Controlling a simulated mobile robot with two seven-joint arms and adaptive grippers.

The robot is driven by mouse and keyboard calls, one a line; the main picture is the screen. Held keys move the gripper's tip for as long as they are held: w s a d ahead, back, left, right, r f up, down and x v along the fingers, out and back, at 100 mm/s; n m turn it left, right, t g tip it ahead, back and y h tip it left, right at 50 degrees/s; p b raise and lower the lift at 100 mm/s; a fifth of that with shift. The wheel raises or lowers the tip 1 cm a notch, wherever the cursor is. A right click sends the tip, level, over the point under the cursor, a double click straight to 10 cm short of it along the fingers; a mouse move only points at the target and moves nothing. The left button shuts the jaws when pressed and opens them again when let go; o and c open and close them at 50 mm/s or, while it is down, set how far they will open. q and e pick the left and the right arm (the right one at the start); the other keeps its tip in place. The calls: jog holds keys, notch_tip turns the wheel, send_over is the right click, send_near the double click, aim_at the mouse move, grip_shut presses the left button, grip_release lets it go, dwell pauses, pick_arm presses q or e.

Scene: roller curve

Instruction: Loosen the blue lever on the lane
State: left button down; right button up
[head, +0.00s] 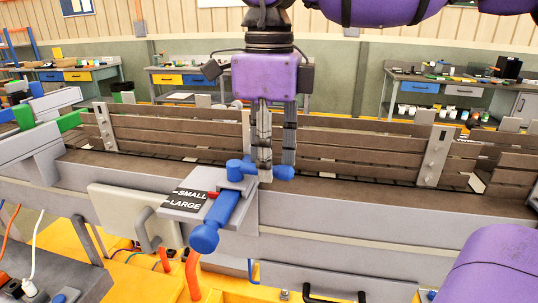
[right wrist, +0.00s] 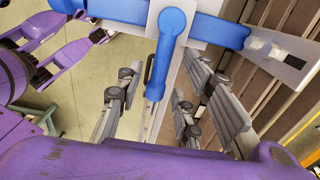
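The blue lever (head: 240,169) sits on a grey clamp at the near rail of the lane. Its short handle points right in the head view. It also shows in the right wrist view (right wrist: 157,75), hanging down from a round blue hub. My right gripper (head: 276,172) comes down from above with its fingers around the handle; one finger hides part of it. In the right wrist view my right gripper (right wrist: 155,108) has its fingers apart, with gaps beside the handle. My left gripper is not in view.
A blue slide bar with a round knob (head: 205,238) sticks out toward me below the lever. Beside it is a black SMALL/LARGE plate (head: 186,198) with a red pointer. Slatted side guards (head: 180,130) run behind the lever. A green clamp (head: 68,121) is at the left.

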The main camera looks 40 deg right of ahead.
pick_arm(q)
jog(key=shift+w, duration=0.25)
pick_arm(e)
jog(key=shift+s+f, duration=0.1)
jog(key=shift+c, duration=0.8)
grip_shut()
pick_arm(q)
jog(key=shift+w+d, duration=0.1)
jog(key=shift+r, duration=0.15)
